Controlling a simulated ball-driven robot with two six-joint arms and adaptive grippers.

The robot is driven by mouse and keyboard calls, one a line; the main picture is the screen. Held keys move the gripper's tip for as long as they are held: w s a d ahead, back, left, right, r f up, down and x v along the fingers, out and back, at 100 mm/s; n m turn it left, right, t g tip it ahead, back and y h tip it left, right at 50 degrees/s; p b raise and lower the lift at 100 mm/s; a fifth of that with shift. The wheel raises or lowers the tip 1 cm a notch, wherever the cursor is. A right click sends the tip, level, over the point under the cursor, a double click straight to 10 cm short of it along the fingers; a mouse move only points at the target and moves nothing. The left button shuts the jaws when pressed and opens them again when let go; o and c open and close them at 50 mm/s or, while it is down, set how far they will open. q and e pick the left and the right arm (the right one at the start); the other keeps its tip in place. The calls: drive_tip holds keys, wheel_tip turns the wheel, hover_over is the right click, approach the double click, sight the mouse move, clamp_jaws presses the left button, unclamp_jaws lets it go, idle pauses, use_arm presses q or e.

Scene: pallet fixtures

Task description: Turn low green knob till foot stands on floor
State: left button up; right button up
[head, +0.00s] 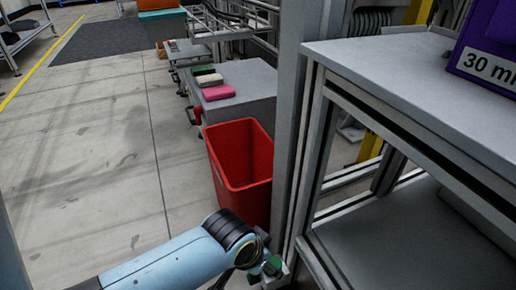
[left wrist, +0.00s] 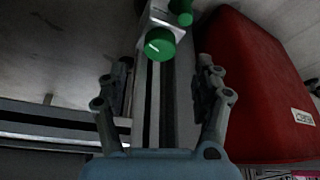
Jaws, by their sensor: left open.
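A green knob (left wrist: 160,44) with a pale line on its face sits on a light metal bracket (left wrist: 160,14) on the post in the left wrist view. A second green knob (left wrist: 183,8) shows beyond it, partly cut off. I cannot tell which is the low one. My left gripper (left wrist: 163,80) is open and empty, its fingers on either side of the post, the nearer knob ahead of the fingertips and apart from them. In the head view, green parts (head: 272,266) show by the end of my left arm. I cannot make out the foot or its floor contact.
A red bin (head: 240,165) stands close beside the post (head: 298,110); it also shows right of the gripper in the left wrist view (left wrist: 265,90). A grey shelf unit (head: 420,75) is at right. Open floor (head: 90,150) lies left.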

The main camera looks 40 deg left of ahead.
use_arm(q)
drive_tip(key=v, duration=0.5)
